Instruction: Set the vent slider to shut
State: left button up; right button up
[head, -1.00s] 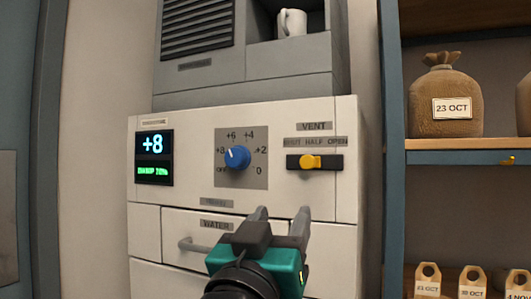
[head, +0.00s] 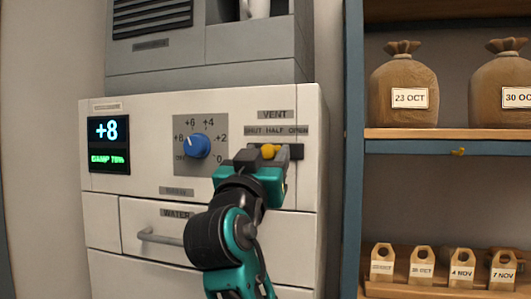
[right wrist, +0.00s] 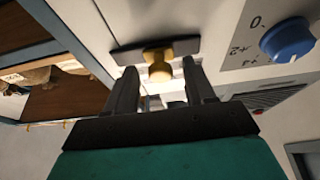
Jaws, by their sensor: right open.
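The vent slider is a yellow knob (head: 268,151) on a short black horizontal track (head: 296,152), under the VENT label with SHUT, HALF and OPEN marks. The knob stands around HALF, perhaps a little towards SHUT; my gripper partly covers the track's left part. My right gripper (head: 267,158) is open in front of the slider. In the right wrist view the yellow knob (right wrist: 160,73) lies between the two open fingers (right wrist: 159,68), with gaps on both sides. Whether the fingertips reach past the knob's face is hard to tell. My left gripper is out of view.
Left of the slider are a blue dial (head: 197,146) and a display (head: 109,144) reading +8. A drawer handle (head: 160,236) sticks out below.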

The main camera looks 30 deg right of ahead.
jog(key=shift+w+d+r, duration=0.1)
grip_shut()
dwell(0.6)
